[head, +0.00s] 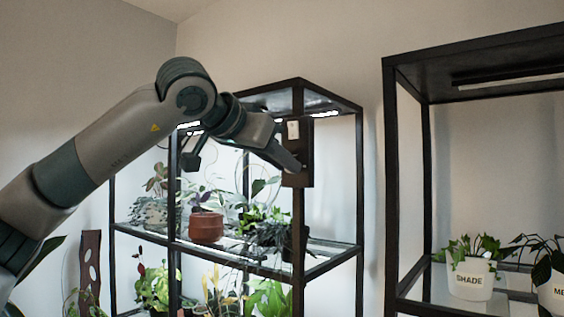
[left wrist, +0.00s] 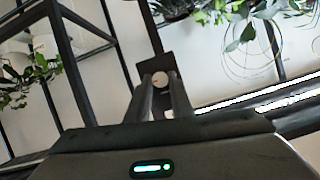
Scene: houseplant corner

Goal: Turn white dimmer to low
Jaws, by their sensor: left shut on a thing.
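A dark panel (head: 306,150) is fixed to the front post of the middle shelf rack, with a small white switch (head: 293,130) near its top. My left gripper (head: 296,167) reaches the panel's lower half from the left. In the left wrist view, a round whitish dimmer knob (left wrist: 160,79) on the dark panel (left wrist: 147,67) sits between the tips of my left gripper (left wrist: 161,84), which is shut on it. In the head view the knob is hidden by the gripper. The knob's setting cannot be read. My right gripper is out of view.
The black middle rack (head: 335,262) holds a terracotta pot (head: 206,228) and several plants behind and below my left arm. Another black rack (head: 391,190) at the right holds a white pot marked SHADE (head: 470,281). Bare wall shows between the racks.

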